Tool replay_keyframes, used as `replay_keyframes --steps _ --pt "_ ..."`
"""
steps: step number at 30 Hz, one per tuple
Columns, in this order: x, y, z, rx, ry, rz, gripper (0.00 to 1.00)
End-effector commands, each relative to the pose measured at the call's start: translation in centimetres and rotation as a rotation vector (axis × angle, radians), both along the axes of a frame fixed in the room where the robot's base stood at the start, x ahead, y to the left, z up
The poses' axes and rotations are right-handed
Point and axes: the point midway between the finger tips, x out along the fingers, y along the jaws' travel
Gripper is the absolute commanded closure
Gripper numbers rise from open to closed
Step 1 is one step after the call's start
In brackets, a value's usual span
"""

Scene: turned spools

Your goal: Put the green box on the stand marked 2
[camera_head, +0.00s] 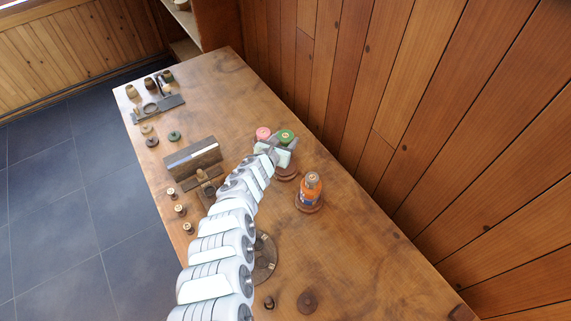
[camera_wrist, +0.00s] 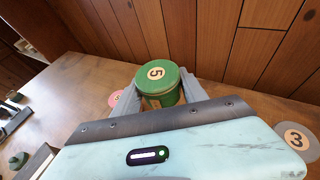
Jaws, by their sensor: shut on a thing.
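The green box (camera_wrist: 160,85) is a round tin with a pale disc marked 5 on its lid. It sits between the two fingers of my gripper (camera_wrist: 160,95), which is shut on it. In the head view the green box (camera_head: 286,136) shows at the end of my arm, at my gripper (camera_head: 279,144), near the wall side of the table. I cannot tell whether its base touches the table. A stand marked 3 (camera_wrist: 298,141) is at the right of the wrist view. I cannot read a 2 on any stand in either view.
A pink round thing (camera_head: 263,133) is just left of the green box. An orange bottle (camera_head: 311,187) stands on a round brown base in front.

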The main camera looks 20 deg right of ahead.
Motion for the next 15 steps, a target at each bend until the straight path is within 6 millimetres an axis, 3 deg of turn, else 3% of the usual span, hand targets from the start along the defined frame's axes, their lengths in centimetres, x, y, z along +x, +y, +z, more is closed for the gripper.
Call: replay_keyframes --steps 1,9,15 --pt "-0.1 -0.3 -1.4 -0.001 0.001 -0.001 0.89" --pt "0.0 -0.3 -7.0 0.001 -0.001 -0.003 0.89" --pt "0.0 -0.1 -9.6 0.002 -0.001 0.000 0.89"
